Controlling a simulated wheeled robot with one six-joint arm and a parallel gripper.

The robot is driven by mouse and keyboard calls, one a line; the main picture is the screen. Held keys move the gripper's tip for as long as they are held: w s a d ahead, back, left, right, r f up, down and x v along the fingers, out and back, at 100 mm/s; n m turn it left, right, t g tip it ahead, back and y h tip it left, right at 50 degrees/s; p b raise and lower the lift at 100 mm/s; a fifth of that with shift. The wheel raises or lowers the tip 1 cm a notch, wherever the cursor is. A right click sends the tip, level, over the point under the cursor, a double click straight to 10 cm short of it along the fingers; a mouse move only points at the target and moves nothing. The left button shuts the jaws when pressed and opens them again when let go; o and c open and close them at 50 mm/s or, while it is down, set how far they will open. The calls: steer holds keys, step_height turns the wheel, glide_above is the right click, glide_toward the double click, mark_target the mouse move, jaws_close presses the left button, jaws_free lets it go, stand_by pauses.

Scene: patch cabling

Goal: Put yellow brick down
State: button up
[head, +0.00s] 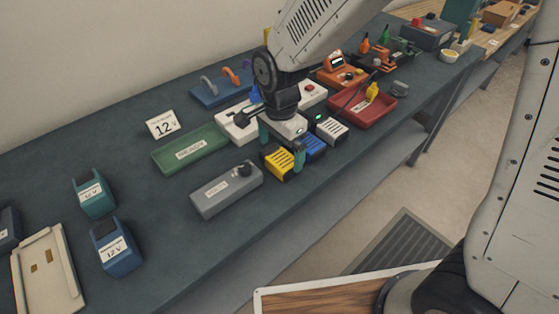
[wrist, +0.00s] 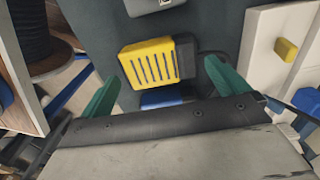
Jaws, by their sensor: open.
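The yellow brick (head: 279,164), a yellow block with dark slots and a dark end, rests on the dark bench top near its front edge. It also shows in the wrist view (wrist: 147,64), ahead of and between my fingers. My gripper (head: 281,147) points down over the row of bricks, its two teal fingers apart. In the wrist view my gripper (wrist: 160,85) is open, with a gap on both sides of the yellow brick. A blue brick (head: 311,147) sits beside the yellow one and is partly hidden. A white brick (head: 332,130) follows it.
A grey box with a black knob (head: 226,191) lies left of the yellow brick. A green READY tray (head: 190,150) and a white device (head: 236,125) are behind. A red tray (head: 362,110) stands to the right.

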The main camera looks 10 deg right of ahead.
mark_target(279, 157)
step_height(279, 157, down, 3)
steer(key=shift+s+a+f, duration=0.1)
steer(key=shift+a+f, duration=0.05)
steer(key=c, duration=1)
steer(key=shift+r, duration=0.2)
